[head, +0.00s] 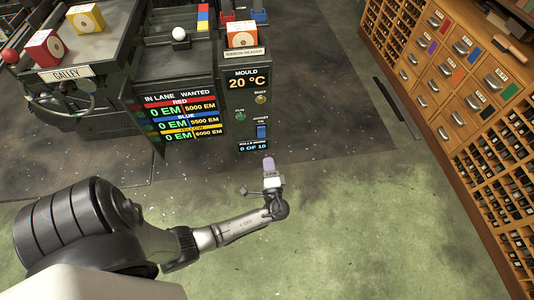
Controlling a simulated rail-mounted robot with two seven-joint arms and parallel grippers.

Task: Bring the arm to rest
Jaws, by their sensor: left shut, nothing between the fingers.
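My left arm comes in from the lower left and reaches toward the middle of the picture. My left gripper (269,166) is at its end, in front of the machine's lower edge and over the green floor. Its fingers are together with nothing held between them. It is apart from the mould panel (247,90), which reads 20 °C. My right gripper is outside the picture.
The casting machine carries a display board (183,119), a blue switch (261,131) and a galley with red and yellow boxes (44,47). A wooden type cabinet (462,75) stands at the right. The green floor (370,230) between is clear.

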